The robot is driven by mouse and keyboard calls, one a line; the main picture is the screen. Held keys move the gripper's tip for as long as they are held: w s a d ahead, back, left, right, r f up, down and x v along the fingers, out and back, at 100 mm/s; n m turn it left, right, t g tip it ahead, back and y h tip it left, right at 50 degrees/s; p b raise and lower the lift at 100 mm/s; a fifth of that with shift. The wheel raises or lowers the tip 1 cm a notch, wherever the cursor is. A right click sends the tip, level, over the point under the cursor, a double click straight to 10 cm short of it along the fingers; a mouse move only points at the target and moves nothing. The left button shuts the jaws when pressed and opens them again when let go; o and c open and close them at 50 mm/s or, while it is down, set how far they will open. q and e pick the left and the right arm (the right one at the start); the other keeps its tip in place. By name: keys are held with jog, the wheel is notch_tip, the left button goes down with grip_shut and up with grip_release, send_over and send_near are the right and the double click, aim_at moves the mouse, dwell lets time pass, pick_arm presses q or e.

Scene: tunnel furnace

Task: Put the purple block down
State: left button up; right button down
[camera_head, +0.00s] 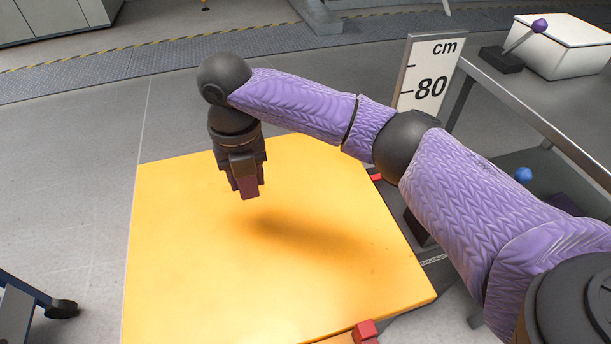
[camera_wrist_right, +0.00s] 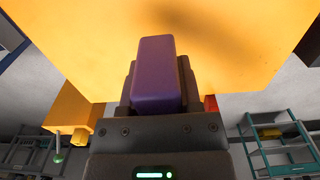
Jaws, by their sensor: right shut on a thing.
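My right gripper (camera_head: 246,186) points down over the yellow-orange table top (camera_head: 190,290) and is shut on the purple block (camera_head: 248,188). The block looks dark reddish-purple in the head view and sticks out below the fingers. In the right wrist view the purple block (camera_wrist_right: 157,75) stands up between the two dark fingers, with the table top beyond it. A soft shadow lies on the table to the right of the gripper, apart from the block, so the block appears held above the surface. My left gripper is in neither view.
The table top is bare around the shadow. A small red piece (camera_head: 365,331) is at its front edge. A sign reading 80 cm (camera_head: 427,75) stands behind my right arm. A grey bench (camera_head: 540,85) with a white box (camera_head: 565,45) is at the right.

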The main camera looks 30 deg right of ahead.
aim_at(260, 220)
jog(key=shift+d+f+b, duration=0.25)
jog(key=shift+f+b, duration=0.1)
jog(key=shift+f, duration=0.2)
jog(key=shift+d+f+b, duration=0.25)
jog(key=shift+f+b, duration=0.1)
jog(key=shift+f, duration=0.2)
notch_tip(260, 220, down, 9)
jog(key=b, duration=0.5)
jog(key=shift+a+r+b, duration=0.15)
jog(key=shift+r+b, duration=0.05)
jog(key=shift+b, duration=0.15)
jog(key=shift+r, duration=0.3)
jog(key=shift+c, duration=2.2)
grip_release()
jog(key=shift+f+p, duration=0.1)
jog(key=shift+p, duration=0.2)
jog(key=shift+o, duration=0.8)
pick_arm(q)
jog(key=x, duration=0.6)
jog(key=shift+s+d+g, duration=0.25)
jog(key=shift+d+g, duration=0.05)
